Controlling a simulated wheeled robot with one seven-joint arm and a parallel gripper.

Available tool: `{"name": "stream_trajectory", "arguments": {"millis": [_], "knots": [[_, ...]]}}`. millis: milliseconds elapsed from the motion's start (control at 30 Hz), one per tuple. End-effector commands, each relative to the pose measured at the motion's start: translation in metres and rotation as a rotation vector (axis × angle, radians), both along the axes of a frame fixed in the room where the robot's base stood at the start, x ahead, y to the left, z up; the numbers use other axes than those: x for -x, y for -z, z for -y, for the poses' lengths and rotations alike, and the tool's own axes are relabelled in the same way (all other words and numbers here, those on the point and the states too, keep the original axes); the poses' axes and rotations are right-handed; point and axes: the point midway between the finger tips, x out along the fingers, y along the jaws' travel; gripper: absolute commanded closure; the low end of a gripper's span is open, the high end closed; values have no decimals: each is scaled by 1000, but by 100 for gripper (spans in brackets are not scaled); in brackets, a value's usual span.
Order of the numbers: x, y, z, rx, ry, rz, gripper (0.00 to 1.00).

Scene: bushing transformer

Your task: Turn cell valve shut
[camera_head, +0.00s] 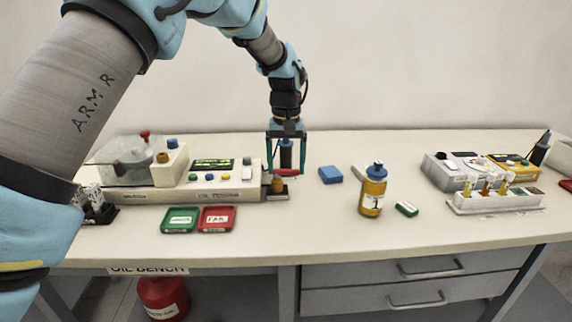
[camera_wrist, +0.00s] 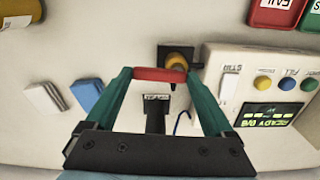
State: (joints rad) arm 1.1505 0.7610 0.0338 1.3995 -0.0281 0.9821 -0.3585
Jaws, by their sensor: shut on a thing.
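The cell valve shows as a short red handle (camera_head: 286,172) at the right end of the oil tester (camera_head: 222,178), beside an orange cylinder (camera_head: 278,186). In the wrist view the red handle (camera_wrist: 160,75) lies level, spanning between the green fingertips. The orange cylinder (camera_wrist: 177,63) stands just beyond it on a dark base. My gripper (camera_head: 285,170) points down over the bench, its fingers shut on the two ends of the red handle; it also shows in the wrist view (camera_wrist: 160,74). A dark post with a white label (camera_wrist: 157,97) shows between the fingers. The valve's own stem is not clear.
Left of the gripper are the tester's buttons and green display (camera_wrist: 268,115). Green (camera_head: 180,220) and red (camera_head: 216,219) trays lie in front. A blue block (camera_head: 331,175) and an amber bottle (camera_head: 372,190) stand to the right. A vial rack (camera_head: 495,203) is farther right.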

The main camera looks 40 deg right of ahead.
Motion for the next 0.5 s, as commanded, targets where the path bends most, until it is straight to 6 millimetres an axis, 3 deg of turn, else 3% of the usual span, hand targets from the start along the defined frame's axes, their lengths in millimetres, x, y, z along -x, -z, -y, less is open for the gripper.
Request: {"name": "stream_trajectory", "arguments": {"millis": [500], "knots": [[-2, -1, 2, 3, -83, 2, 68]]}}
